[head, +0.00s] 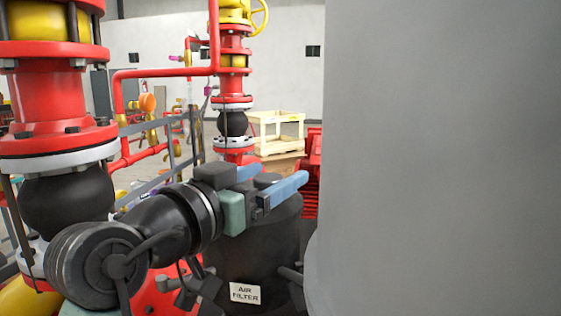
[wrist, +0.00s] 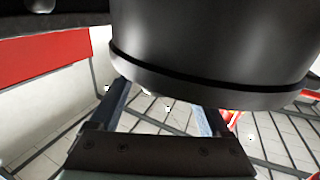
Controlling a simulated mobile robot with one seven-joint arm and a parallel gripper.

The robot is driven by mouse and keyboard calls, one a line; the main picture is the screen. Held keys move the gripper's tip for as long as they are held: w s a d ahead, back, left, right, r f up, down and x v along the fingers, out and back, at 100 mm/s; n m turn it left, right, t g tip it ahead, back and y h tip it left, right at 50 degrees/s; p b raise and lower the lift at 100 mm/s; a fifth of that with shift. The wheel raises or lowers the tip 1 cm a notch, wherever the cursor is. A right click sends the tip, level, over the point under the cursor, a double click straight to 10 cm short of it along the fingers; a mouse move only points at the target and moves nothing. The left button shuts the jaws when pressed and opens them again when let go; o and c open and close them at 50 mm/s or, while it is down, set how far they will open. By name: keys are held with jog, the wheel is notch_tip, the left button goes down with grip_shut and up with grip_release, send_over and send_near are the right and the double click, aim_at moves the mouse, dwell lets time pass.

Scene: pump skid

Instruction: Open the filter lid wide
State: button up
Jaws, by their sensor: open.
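The air filter (head: 235,265) is a dark, upright round housing with a white "AIR FILTER" label in the head view. My gripper (head: 280,173) is at the top of the housing, with its two blue fingers apart and pointing right. My gripper and wrist hide much of the filter's top, so I cannot tell the lid's edge or how far it stands open. In the wrist view a large black round body with a rim (wrist: 215,88) lies across the fingers (wrist: 165,105) and hides part of them. I see nothing held. Contact with the rim cannot be told.
A large grey surface (head: 440,160) fills the right side, close by. Red flanged pipes (head: 60,95) with black rubber joints (head: 68,200) stand at left. A yellow handwheel valve (head: 250,15) is above. A pale wooden crate (head: 278,148) stands behind on the floor.

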jog(key=shift+x, duration=1.4)
grip_shut()
